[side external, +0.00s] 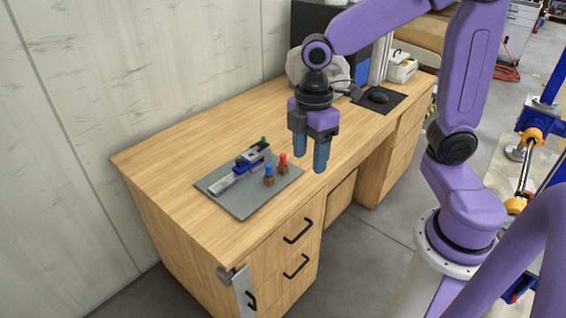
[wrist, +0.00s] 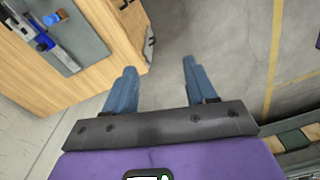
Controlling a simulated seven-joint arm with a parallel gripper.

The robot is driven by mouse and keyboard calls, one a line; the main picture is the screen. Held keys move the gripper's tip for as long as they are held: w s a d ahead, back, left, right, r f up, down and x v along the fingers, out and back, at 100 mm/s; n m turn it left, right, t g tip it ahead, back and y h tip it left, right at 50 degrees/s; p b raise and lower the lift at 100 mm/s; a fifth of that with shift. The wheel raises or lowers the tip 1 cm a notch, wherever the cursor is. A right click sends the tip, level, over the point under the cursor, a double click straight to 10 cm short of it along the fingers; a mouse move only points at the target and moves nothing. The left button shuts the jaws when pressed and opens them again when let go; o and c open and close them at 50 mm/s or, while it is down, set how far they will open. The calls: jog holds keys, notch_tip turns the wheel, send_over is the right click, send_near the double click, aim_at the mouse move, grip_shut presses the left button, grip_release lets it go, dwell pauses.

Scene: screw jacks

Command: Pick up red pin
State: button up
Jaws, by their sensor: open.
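The red pin (side external: 283,160) stands upright in a small brown base on a grey plate (side external: 240,205) on the desk. A blue pin (side external: 268,170) stands just left of it; it also shows in the wrist view (wrist: 52,19). A grey and blue jack-like device with a green top (side external: 245,165) lies on the same plate. My gripper (side external: 310,163) points down, open and empty, to the right of the red pin and above the desk's front edge. In the wrist view its blue fingers are spread over the floor, and I cannot make out the red pin there.
The wooden desk (side external: 190,147) has drawers with black handles along its front. A black mouse (side external: 378,97) on a mat, a monitor and a white device stand at the back right. The desk left of the plate is clear.

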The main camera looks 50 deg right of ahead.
jog(key=w+d+f+n, duration=0.15)
jog(key=w+d, duration=0.25)
jog(key=w, duration=0.7)
jog(key=n+y, duration=0.1)
jog(key=n, duration=0.3)
send_over(283, 155)
jog(key=d, duration=0.1)
notch_tip(283, 155, down, 18)
jog(key=shift+a+f, duration=0.25)
jog(key=shift+f, duration=1.1)
jog(key=shift+a+f, duration=0.25)
jog(key=shift+f, duration=1.05)
grip_shut()
